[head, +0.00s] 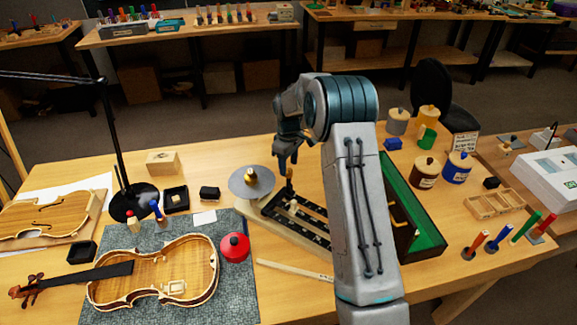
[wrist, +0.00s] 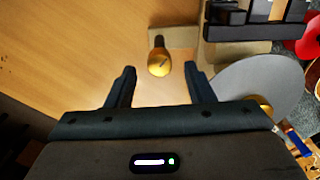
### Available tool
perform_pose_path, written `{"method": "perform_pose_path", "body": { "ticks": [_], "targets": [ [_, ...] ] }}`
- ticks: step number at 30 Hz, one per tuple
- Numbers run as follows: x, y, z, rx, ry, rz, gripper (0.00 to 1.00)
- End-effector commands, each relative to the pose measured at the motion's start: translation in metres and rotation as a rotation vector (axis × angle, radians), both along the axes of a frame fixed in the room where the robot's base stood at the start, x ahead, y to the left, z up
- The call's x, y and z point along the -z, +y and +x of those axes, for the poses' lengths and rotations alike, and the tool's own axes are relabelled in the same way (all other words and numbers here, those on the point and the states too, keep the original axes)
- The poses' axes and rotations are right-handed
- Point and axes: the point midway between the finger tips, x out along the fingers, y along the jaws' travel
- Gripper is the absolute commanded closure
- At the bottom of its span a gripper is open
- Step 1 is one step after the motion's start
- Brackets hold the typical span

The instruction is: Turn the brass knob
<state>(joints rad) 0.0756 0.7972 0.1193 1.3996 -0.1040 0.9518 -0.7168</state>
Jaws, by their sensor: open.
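The brass knob (wrist: 159,65) shows in the wrist view as a rounded golden head with a dark line on it. A dark stem shows at its upper side, beside a pale wooden block. My gripper (wrist: 160,76) is open, with one dark finger to each side of the knob and clear gaps between. The knob sits near the line of the fingertips. In the head view my gripper (head: 287,158) points down beside the grey disc; the knob is too small there to make out clearly. I cannot tell the height left between fingers and knob.
A grey disc (head: 251,182) with a brass centre and a black slotted frame (head: 297,222) stand close to my gripper. A violin body (head: 160,275) and a red round pot (head: 234,247) lie left. A green-lined case (head: 424,233) is right of my arm.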

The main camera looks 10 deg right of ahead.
Motion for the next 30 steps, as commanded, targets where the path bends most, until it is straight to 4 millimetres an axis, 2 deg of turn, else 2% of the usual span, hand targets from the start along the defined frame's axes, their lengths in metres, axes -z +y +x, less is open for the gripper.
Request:
{"method": "perform_pose_path", "body": {
  "ticks": [6, 16, 17, 21, 30],
  "targets": [
    [0.022, 0.000, 0.000, 0.000, -0.001, -0.001, 0.52],
    [0.026, 0.000, 0.000, 0.000, -0.001, -0.001, 0.52],
    [0.026, 0.000, 0.000, 0.000, -0.001, -0.001, 0.57],
    [0.026, 0.000, 0.000, 0.000, -0.001, -0.001, 0.96],
    [0.026, 0.000, 0.000, 0.018, -0.001, -0.001, 0.96]
  ]
}}
